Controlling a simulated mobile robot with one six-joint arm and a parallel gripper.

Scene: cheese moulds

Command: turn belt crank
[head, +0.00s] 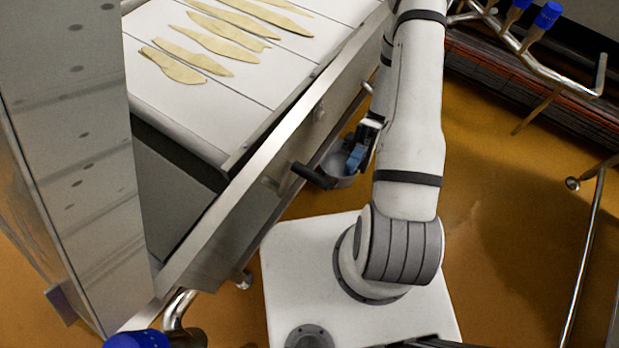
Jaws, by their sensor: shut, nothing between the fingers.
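The belt crank is a grey disc (342,181) with a black handle (311,176), on the side of the belt frame. The handle sticks out to the left of the disc. My gripper (354,160), with blue fingers, is shut and empty. In the picture it overlaps the upper right part of the disc, to the right of the handle. I cannot tell whether the fingers touch the crank. The arm hides part of the crank's surroundings on the right.
The white belt (255,85) carries several flat, pale yellow pieces (226,48). A tall metal panel (70,130) stands at the left. Pipes with blue handles (547,15) are at the upper right, and a metal rail (588,260) stands at the right. Orange floor (500,220) between is clear.

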